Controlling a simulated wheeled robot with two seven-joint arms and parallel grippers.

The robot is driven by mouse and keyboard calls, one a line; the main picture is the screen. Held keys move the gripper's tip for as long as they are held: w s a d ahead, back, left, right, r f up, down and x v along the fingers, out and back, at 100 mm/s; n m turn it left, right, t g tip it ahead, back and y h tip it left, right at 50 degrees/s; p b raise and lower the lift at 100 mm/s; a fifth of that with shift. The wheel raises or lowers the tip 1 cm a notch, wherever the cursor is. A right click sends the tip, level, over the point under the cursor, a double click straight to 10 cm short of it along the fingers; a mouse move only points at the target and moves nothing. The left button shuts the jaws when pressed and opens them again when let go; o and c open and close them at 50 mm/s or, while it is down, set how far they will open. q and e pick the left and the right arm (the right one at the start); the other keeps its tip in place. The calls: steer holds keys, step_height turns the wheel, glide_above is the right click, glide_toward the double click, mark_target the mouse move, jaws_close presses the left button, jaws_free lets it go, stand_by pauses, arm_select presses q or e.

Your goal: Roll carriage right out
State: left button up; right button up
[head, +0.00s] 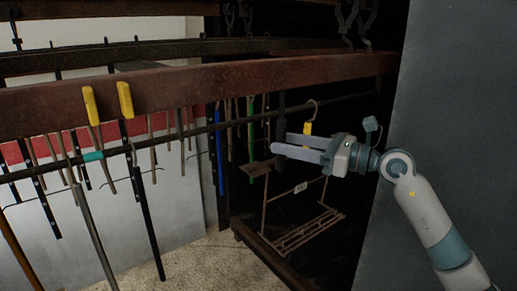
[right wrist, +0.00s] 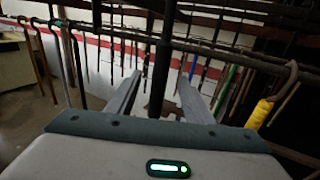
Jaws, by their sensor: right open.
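My right gripper (head: 281,143) reaches in from the right in the head view, open, in front of the dark rack interior. A dark upright bar (head: 281,108) stands at its fingertips. In the right wrist view the bar (right wrist: 163,45) runs down between the two spread fingers of the gripper (right wrist: 158,76); I cannot see contact. A hook with a yellow grip (head: 307,128) hangs just right of the bar and also shows in the right wrist view (right wrist: 259,113). I cannot tell for certain which part is the right carriage. My left gripper is out of view.
A rusty beam (head: 230,83) crosses above, with two yellow grips (head: 92,105) at left. A thin dark rod (head: 190,134) below carries several hanging sticks. A wire frame (head: 305,231) hangs below the gripper. A grey panel (head: 455,100) bounds the right side.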

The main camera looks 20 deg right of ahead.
steer(key=shift+p+x, duration=0.35)
steer(key=shift+x, duration=0.8)
jaws_close()
